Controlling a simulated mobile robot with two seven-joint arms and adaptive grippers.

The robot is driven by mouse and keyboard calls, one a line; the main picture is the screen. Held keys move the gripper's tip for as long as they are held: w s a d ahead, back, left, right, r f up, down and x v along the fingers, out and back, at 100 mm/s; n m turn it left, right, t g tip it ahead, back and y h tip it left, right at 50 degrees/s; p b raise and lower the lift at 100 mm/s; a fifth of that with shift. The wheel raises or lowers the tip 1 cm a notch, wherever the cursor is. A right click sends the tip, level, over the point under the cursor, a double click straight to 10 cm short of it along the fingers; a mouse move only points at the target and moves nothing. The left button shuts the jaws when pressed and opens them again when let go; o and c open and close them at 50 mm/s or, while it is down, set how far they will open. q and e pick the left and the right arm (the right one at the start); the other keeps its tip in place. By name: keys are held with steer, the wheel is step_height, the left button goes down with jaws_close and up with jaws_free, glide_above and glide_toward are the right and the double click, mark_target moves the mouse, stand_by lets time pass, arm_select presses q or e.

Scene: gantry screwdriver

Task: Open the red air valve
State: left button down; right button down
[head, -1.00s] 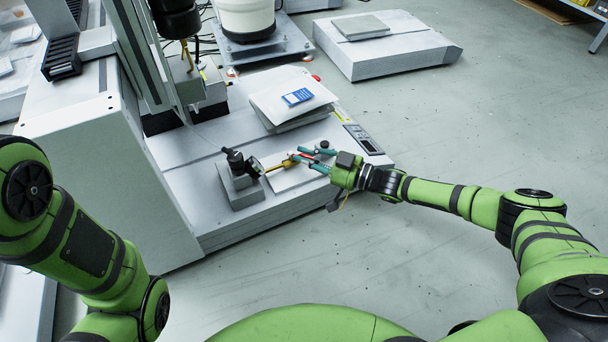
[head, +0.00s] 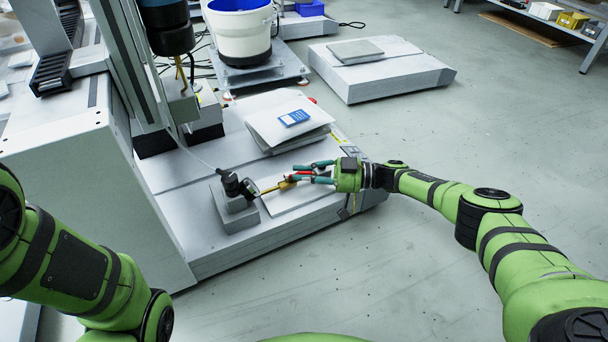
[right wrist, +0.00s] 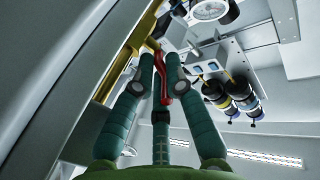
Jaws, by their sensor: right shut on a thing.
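The red valve handle (head: 293,179) sits on a brass pipe (head: 271,188) that runs from a small black fitting on a grey block. My right gripper (head: 304,175) comes in from the right with its teal fingers at the handle. In the right wrist view, the red handle (right wrist: 164,85) stands between the fingers, which are shut on it (right wrist: 155,62). The brass pipe (right wrist: 122,58) passes just behind the fingertips. Part of the valve body is hidden by the fingers. My left arm shows at the left, but its gripper is out of view.
The grey block (head: 234,208) stands on the light machine base (head: 215,254) left of the valve. A stack with a blue-labelled sheet (head: 286,120) lies behind the valve. A tall gantry column (head: 124,75) rises at the left.

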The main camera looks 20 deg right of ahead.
steer(key=shift+a+r, duration=0.4)
steer(key=shift+r, duration=0.15)
steer(key=c, duration=1.4)
jaws_free()
steer(key=shift+r, duration=0.1)
steer(key=shift+o, duration=0.2)
steer(key=shift+s+d+f, duration=0.1)
steer(key=shift+d+f, duration=0.05)
steer(key=shift+f, duration=0.15)
steer(key=shift+d, duration=0.1)
steer(key=shift+s+t, duration=0.1)
steer(key=shift+t, duration=0.3)
